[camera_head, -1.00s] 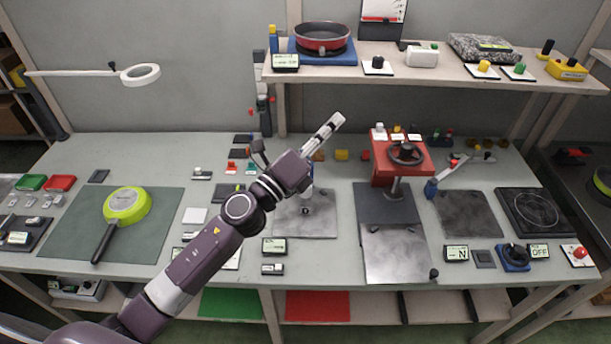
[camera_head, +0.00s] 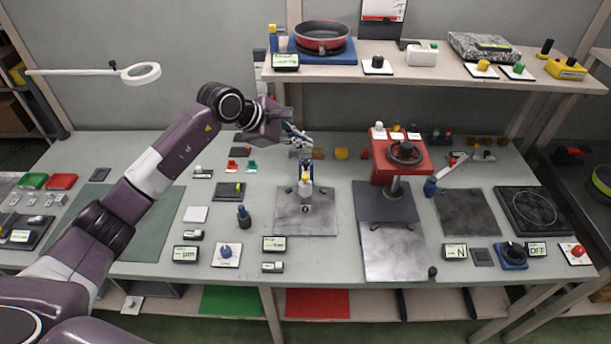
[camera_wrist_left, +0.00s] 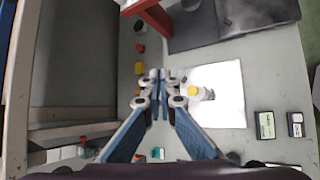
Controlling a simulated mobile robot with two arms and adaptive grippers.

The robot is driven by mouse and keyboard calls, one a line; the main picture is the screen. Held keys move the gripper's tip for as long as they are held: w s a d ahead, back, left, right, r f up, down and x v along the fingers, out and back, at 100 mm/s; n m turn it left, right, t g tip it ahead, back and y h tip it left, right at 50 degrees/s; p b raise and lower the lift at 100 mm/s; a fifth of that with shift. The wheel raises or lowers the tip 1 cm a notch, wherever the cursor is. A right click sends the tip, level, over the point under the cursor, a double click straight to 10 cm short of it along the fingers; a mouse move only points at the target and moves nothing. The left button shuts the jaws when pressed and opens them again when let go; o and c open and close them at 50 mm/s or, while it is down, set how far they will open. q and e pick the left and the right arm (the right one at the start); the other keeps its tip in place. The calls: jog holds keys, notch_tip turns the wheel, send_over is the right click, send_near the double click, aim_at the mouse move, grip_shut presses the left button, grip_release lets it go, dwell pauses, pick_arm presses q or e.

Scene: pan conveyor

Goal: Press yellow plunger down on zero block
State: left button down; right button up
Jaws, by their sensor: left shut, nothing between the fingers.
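A small upright device with a yellow top, the yellow plunger (camera_head: 305,178), stands on a grey metal plate (camera_head: 320,222) in the middle of the bench. In the left wrist view the yellow plunger (camera_wrist_left: 192,91) shows just right of my fingertips, over the bright plate (camera_wrist_left: 225,110). My left gripper (camera_head: 303,138) is shut and empty, behind and above the plunger in the head view. Its fingertips (camera_wrist_left: 162,78) are close together in the wrist view and look apart from the plunger. I cannot read any zero marking. My right gripper is not in view.
A red press with a handwheel (camera_head: 405,155) stands right of the plate. A shelf (camera_head: 440,77) with a red pan (camera_head: 322,36) runs above the back of the bench. Small displays (camera_head: 274,244) sit in front. A yellow block (camera_head: 341,154) lies behind.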

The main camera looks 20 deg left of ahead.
aim_at(303, 177)
pick_arm(q)
jog(key=shift+f, duration=0.15)
notch_tip(303, 177, down, 8)
jog(key=b, duration=0.4)
jog(key=shift+f+b, duration=0.3)
jog(key=shift+b, duration=0.1)
dwell(0.8)
jog(key=shift+f+b, duration=0.35)
jog(key=shift+b, duration=0.2)
dwell(0.4)
